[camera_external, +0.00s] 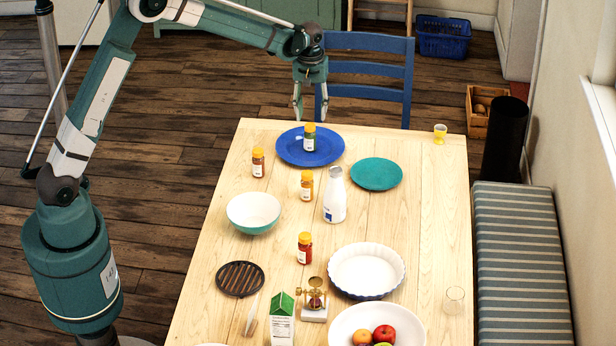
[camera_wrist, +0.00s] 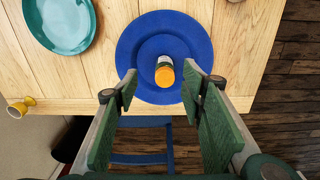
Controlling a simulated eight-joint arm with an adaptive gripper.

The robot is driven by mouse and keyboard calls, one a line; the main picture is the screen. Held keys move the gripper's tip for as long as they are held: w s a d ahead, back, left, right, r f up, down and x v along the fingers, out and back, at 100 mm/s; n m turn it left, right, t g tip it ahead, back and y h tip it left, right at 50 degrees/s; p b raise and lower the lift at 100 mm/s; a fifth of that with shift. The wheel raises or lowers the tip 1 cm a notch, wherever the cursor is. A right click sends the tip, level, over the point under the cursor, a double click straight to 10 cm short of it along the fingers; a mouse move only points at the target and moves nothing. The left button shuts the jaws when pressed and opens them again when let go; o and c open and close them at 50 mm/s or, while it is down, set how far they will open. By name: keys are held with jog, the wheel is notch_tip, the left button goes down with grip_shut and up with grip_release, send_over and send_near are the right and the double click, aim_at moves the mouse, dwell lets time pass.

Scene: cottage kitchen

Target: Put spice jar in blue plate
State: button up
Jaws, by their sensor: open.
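A spice jar (camera_external: 310,137) with a yellow lid and green contents stands upright on the blue plate (camera_external: 287,149) at the far end of the table. In the wrist view the jar (camera_wrist: 164,75) is near the middle of the blue plate (camera_wrist: 135,45). My gripper (camera_external: 311,112) is open and empty above the plate's far side; its fingers (camera_wrist: 163,85) are apart from the jar. Three more yellow-lidded jars stand on the bare table: an orange-brown one (camera_external: 258,163), another orange one (camera_external: 307,186) and a red one (camera_external: 305,248).
A teal plate (camera_external: 376,174) lies right of the blue plate. A white bottle (camera_external: 335,198), a bowl (camera_external: 253,213), a white pie dish (camera_external: 366,270), a small scale (camera_external: 314,303) and a green-topped carton (camera_external: 282,318) stand nearer. A blue chair (camera_external: 370,68) stands behind the far edge.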

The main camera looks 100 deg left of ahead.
jog(key=s+d+r+m+t, duration=0.1)
jog(key=d+r+m, duration=0.2)
jog(key=d+r, duration=0.65)
jog(key=d+r+m+t+y, duration=0.15)
jog(key=d+r, duration=0.25)
jog(key=d, duration=1)
jog(key=s+d+r+m, duration=0.1)
jog(key=d+r+m, duration=0.35)
jog(key=d, duration=0.75)
jog(key=s+d+r+m+t, duration=0.1)
jog(key=s+d+r+m, duration=0.1)
jog(key=s+d, duration=0.5)
jog(key=s+d+r+m+t, duration=0.1)
jog(key=s+d+r, duration=0.2)
jog(key=d, duration=0.7)
jog(key=s+d+f+m+t+h, duration=0.1)
jog(key=s+d+f+m, duration=0.1)
jog(key=s+d, duration=0.4)
jog(key=s+d+f+m+t, duration=0.1)
jog(key=s+d+f+m, duration=0.2)
jog(key=s+d, duration=0.3)
jog(key=shift+s+h, duration=0.35)
jog(key=shift+s, duration=0.1)
